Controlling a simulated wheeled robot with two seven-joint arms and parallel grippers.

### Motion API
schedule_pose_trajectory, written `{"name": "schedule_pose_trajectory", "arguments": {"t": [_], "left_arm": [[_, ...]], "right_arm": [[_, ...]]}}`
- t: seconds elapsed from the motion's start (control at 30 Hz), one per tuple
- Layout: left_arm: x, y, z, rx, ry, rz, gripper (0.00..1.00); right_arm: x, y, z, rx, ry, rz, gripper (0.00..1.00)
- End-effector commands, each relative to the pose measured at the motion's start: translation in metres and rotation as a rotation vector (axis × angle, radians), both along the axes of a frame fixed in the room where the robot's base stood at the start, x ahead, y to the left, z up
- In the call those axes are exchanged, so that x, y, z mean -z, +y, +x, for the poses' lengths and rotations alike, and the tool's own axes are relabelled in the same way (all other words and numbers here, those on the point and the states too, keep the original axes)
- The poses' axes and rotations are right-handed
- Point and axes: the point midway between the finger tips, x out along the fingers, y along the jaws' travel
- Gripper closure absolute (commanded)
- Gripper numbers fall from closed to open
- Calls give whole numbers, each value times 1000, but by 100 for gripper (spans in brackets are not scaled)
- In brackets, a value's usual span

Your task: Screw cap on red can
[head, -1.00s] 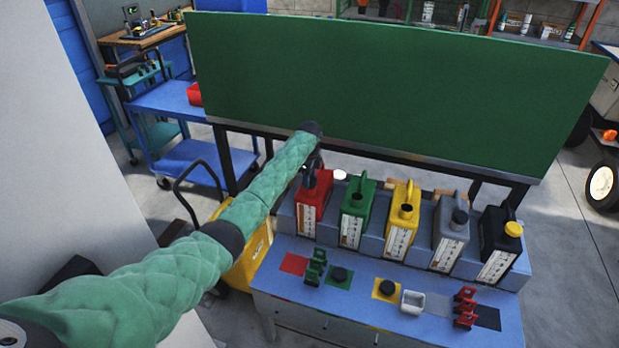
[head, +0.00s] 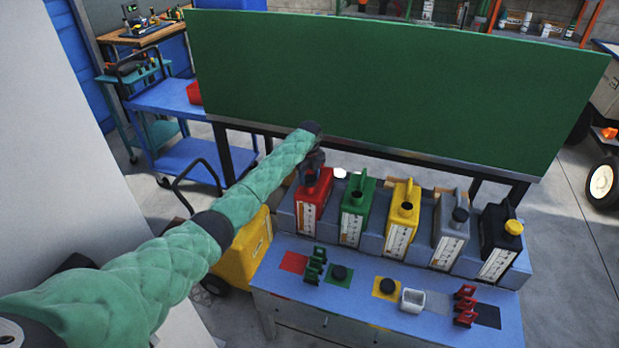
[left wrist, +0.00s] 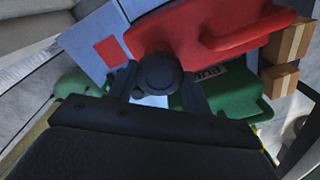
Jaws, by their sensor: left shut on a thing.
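The red can (head: 309,214) stands upright at the left end of the row on the blue bench. My left gripper (head: 310,177) is over its top and is shut on a black cap. In the left wrist view the cap (left wrist: 158,72) sits between the two fingers (left wrist: 160,90), at the neck of the red can (left wrist: 225,28). The cap covers the neck opening, and I cannot tell whether its thread is engaged. The red square (head: 293,262) on the bench is bare. My right gripper is not in view.
A green can (head: 352,226) stands close right of the red can, then yellow (head: 401,232), grey (head: 449,242) and black (head: 497,250) cans. Black caps lie on the green (head: 339,273) and yellow (head: 387,286) squares. A green board (head: 390,90) stands behind.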

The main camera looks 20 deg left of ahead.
Motion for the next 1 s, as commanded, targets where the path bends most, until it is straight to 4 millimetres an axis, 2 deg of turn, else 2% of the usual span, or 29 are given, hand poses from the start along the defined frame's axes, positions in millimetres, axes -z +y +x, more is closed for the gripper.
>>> {"name": "schedule_pose_trajectory", "arguments": {"t": [0.6, 0.77, 1.0], "left_arm": [[4, 2, -1, 689, 4, 2, 72], [3, 1, -1, 785, 5, 1, 72], [2, 1, -2, 793, 6, 0, 72]], "right_arm": [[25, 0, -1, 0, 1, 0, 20], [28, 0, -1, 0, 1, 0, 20], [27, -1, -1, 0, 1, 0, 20]]}}
